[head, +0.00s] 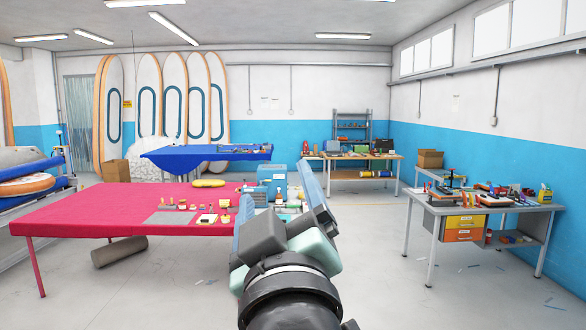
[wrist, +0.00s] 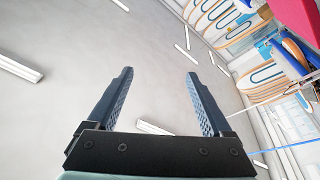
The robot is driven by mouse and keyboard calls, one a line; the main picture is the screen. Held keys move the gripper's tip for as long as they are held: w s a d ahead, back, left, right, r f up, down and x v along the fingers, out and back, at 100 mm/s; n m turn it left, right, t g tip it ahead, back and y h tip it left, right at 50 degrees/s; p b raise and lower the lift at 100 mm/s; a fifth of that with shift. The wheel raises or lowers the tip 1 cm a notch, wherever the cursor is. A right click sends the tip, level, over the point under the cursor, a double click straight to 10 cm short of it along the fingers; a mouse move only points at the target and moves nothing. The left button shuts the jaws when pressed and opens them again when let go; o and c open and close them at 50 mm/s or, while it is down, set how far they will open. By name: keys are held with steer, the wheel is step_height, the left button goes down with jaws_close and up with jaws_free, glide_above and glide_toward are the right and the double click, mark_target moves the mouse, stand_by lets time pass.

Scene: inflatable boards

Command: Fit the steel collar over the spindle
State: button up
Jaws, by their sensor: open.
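My gripper (head: 272,200) is raised in front of the tables at the lower middle of the head view. In the wrist view my gripper (wrist: 158,74) shows two blue ribbed fingers spread wide with nothing between them. It points up toward the ceiling and lights. I cannot pick out the steel collar or the spindle in either view. The small items on the tables and benches are too small to tell apart, and my arm hides part of the red table's right side.
A red table (head: 100,212) with small tools stands at left. A grey workbench (head: 505,203) with drawers and several tools stands at right. A blue table (head: 190,160) and a wooden bench (head: 390,157) stand farther back. Open floor (head: 385,250) lies between red table and workbench.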

steer(key=s+d+r+m+t+h, duration=0.2)
steer(key=s+r+m+t, duration=0.4)
steer(key=s+r, duration=0.5)
steer(key=shift+s+m+h, duration=0.3)
steer(key=shift+s+m, duration=0.6)
steer(key=shift+m, duration=0.2)
step_height(320, 180, down, 14)
steer(key=b, duration=1.3)
steer(key=shift+r, duration=0.2)
steer(key=shift+d, duration=0.1)
